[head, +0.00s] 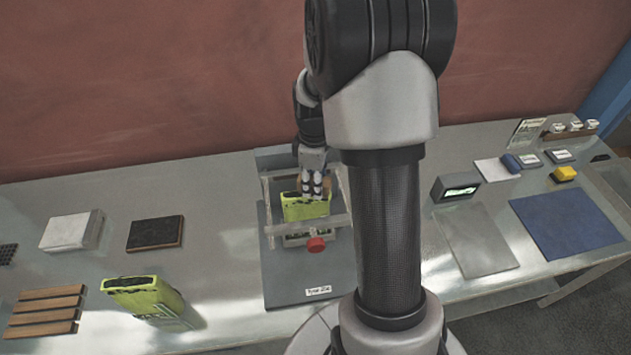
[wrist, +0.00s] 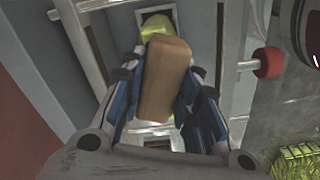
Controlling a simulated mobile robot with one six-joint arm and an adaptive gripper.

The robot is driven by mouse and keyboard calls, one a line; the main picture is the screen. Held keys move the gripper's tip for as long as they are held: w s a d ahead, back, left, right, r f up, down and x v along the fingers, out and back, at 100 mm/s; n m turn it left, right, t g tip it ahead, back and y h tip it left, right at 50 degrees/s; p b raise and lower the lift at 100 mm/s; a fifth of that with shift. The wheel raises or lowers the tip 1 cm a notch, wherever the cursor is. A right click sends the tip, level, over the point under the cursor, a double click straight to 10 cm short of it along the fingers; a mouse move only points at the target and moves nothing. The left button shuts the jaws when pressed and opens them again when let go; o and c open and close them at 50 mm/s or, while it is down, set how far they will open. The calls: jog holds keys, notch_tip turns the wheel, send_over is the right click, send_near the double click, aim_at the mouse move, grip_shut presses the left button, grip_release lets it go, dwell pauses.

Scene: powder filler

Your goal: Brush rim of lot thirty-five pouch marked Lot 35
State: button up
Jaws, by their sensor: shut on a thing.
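My gripper (wrist: 165,95) is shut on a brown block-shaped brush (wrist: 166,75), seen between its fingers in the wrist view. In the head view my gripper (head: 314,185) is over a yellow-green pouch (head: 305,208) inside a clear-framed filler stand (head: 267,225). The pouch also shows in the wrist view (wrist: 155,27), partly behind the brush. I cannot tell whether the brush touches its rim. A second yellow-green pouch (head: 150,297) stands at the front left of the bench. I cannot read a lot number on either pouch.
A red knob (head: 316,244) sticks out at the stand's front. Left are a slatted wooden rack (head: 46,312), a black pad (head: 155,233) and a pale block (head: 72,231). Right are a small display box (head: 457,188), a grey mat (head: 474,240) and a blue mat (head: 568,223).

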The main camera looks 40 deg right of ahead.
aim_at(297, 186)
jog(key=shift+a, duration=0.1)
jog(key=shift+w+a, duration=0.5)
jog(key=shift+a, duration=0.4)
jog(key=shift+a, duration=0.1)
jog(key=shift+w+a, duration=0.25)
jog(key=shift+a, duration=0.2)
jog(key=shift+w+a, duration=0.2)
jog(key=shift+a, duration=0.25)
jog(key=shift+a+f, duration=0.1)
jog(key=shift+a, duration=0.05)
jog(key=shift+w+a, duration=0.5)
jog(key=shift+a, duration=0.4)
jog(key=shift+s+d, duration=0.1)
jog(key=shift+d, duration=0.15)
jog(key=shift+s+d, duration=0.45)
jog(key=shift+d, duration=0.35)
jog(key=shift+d, duration=0.1)
